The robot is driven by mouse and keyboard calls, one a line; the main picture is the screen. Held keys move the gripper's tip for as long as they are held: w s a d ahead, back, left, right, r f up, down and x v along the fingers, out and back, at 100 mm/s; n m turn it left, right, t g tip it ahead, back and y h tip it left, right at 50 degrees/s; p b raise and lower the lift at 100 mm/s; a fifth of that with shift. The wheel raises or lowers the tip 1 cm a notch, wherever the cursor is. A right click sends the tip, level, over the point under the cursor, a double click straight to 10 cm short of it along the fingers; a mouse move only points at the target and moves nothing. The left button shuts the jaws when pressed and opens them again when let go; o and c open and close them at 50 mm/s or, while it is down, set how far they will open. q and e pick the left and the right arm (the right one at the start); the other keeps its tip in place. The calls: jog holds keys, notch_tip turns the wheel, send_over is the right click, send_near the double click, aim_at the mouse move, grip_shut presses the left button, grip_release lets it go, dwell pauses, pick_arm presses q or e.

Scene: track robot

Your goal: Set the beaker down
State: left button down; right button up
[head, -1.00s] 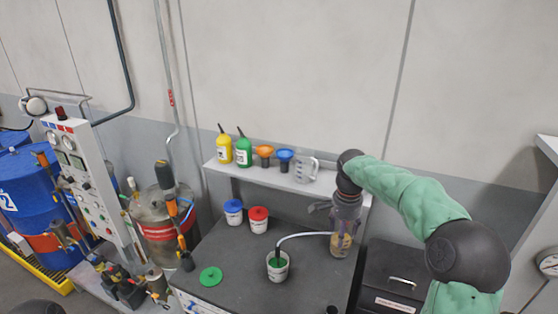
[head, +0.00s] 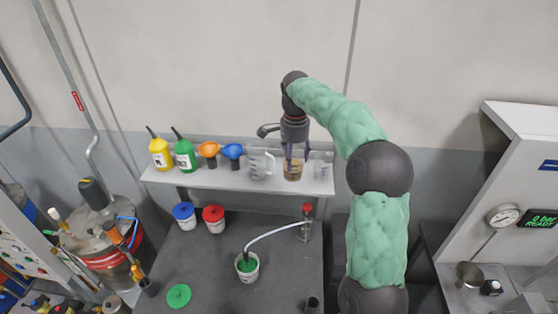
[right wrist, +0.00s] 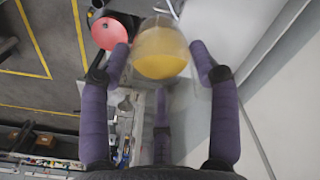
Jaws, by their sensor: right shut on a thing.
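My right gripper (head: 296,157) points down over the right part of the wall shelf (head: 215,180). It is shut on a clear beaker (head: 292,172) that holds amber-yellow liquid. The beaker is upright at the shelf, between a clear jug (head: 262,165) and another clear vessel (head: 322,166). I cannot tell whether its base touches the shelf. In the right wrist view the beaker (right wrist: 160,52) sits between the purple fingers, with yellow liquid inside. My left gripper is not in view.
A yellow bottle (head: 160,154), a green bottle (head: 185,154), an orange funnel (head: 209,150) and a blue funnel (head: 232,152) stand along the shelf's left.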

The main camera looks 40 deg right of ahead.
jog(key=w+d+f+p, duration=0.2)
jog(key=f, duration=0.1)
jog(key=w+d+f+p, duration=0.2)
jog(key=w+d+f, duration=0.1)
jog(key=f, duration=0.1)
jog(key=w+d+f+p, duration=0.2)
jog(key=d+f, duration=0.1)
jog(key=shift+w+f, duration=0.35)
jog(key=shift+f, duration=0.5)
jog(key=shift+a, duration=0.1)
